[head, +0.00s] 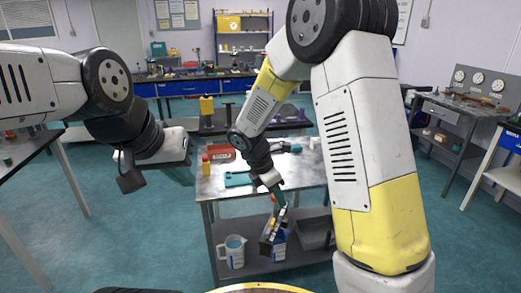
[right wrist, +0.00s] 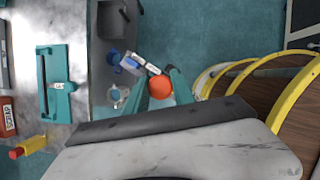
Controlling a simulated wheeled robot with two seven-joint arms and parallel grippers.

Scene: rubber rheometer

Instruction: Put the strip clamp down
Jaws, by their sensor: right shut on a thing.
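My right gripper (head: 279,205) hangs past the front edge of the steel table, pointing down. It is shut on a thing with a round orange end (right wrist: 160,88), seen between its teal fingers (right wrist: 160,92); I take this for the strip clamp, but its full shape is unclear. In the head view the held thing is small, against the lower shelf. A teal fixture with a grey bar (right wrist: 55,85) lies on the table top; it also shows in the head view (head: 238,179). My left gripper (head: 180,172) is away to the left, and its finger gap is hidden.
The steel table (head: 300,175) has some bare top. The lower shelf holds a white jug (head: 232,252) and a grey bin (head: 316,235). Floor is open in front.

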